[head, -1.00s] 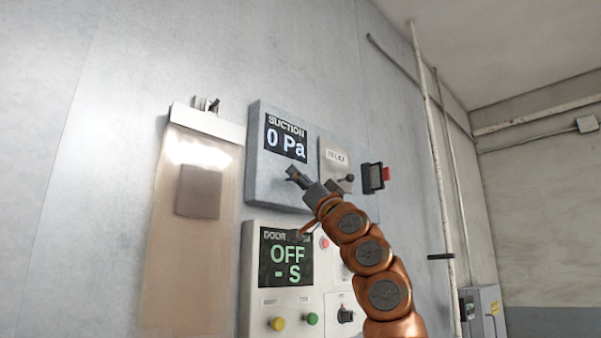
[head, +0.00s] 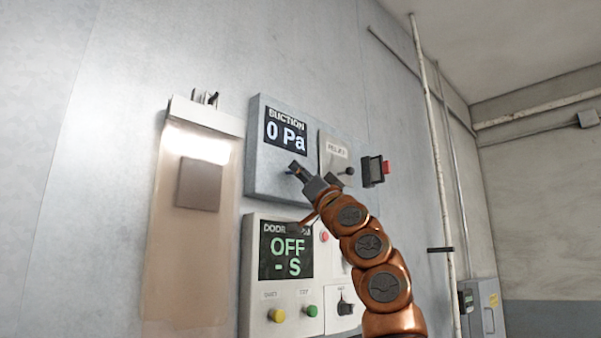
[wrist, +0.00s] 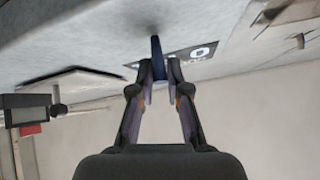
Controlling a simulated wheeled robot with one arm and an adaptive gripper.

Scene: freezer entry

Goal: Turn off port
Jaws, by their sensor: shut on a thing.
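A grey wall box (head: 262,178) carries a SUCTION display (head: 287,133) that reads 0 Pa. My gripper (head: 299,172) is at the box's front, just below this display. In the wrist view my gripper (wrist: 160,72) is shut on a narrow blue lever (wrist: 157,57) that sticks out from the box face. The fingers stand on either side of the lever. The lever's base is visible, but its lower end is partly hidden between the fingertips. In the head view my arm hides the lower right of the box.
Right of the display is a labelled plate (head: 335,154) with a black-knobbed lever (head: 349,171). A black and red device (head: 374,171) is beside it. Below is a door panel (head: 254,300) with OFF display, yellow button (head: 277,315) and green button (head: 311,310).

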